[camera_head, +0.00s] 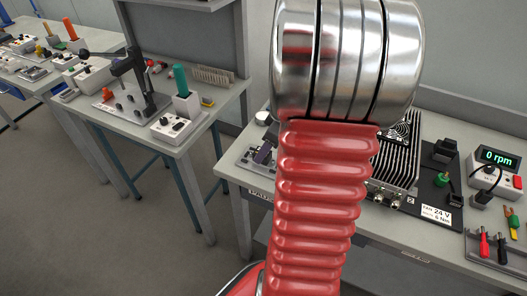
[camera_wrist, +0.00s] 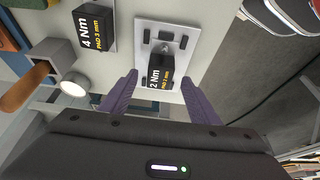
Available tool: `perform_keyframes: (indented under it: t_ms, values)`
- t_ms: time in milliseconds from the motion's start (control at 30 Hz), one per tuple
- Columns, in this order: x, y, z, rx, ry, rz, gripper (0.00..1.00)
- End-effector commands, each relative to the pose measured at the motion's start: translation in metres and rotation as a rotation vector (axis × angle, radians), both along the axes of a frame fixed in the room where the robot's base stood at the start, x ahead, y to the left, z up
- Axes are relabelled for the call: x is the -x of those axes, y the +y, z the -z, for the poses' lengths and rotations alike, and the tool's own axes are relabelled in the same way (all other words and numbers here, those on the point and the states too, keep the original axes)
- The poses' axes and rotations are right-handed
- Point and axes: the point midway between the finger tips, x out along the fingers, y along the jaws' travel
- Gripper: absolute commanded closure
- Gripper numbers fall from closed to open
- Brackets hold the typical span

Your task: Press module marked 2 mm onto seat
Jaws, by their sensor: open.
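In the wrist view a black module (camera_wrist: 161,73) is lettered "2 Nm" in white, with a smaller yellow "PAD" line whose figure I cannot read surely. It is at the lower part of a pale plate (camera_wrist: 143,38) with dark pads and a bright metal stud. My gripper (camera_wrist: 160,77) is open; its purple fingertips lie on either side of the module, with gaps showing. I cannot tell how far above it they are. I cannot tell which part is the seat.
Another black module (camera_wrist: 92,30), lettered "4 Nm", stands left of the plate. In the head view a finned heatsink (camera_head: 402,158) and a "0 rpm" display (camera_head: 498,158) stand right.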

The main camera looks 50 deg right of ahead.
Motion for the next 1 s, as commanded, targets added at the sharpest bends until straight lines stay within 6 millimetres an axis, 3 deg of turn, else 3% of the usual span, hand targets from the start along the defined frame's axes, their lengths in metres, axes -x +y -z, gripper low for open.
perform_keyframes:
  t_ms: [400, 600, 1000]
  values:
    - [0.027, -0.009, -0.069, 0.004, -0.003, 0.002, 0.44]
    - [0.036, -0.012, -0.092, 0.002, -0.002, 0.001, 0.44]
    - [0.039, -0.012, -0.098, 0.0, 0.0, 0.0, 0.44]
